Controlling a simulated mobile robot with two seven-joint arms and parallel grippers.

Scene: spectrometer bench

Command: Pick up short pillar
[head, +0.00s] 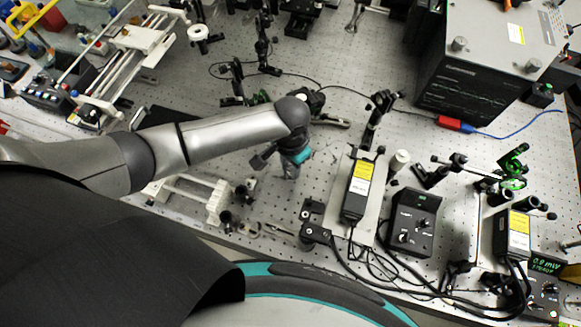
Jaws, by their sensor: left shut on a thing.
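My left arm reaches in from the left over the perforated bench, and its wrist bends down near the middle. My left gripper (291,168) points down beside a teal band and is shut on a small grey piece, which I take to be the short pillar. The fingers and wrist hide most of it. I cannot tell whether its base touches the bench. My right gripper is not in view.
A black box with a yellow label (359,186) stands close on the right, with a dark control box (411,220) beyond it. Black post mounts (375,118) stand behind. A white rail frame (187,197) lies to the left. Cables run along the near edge.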

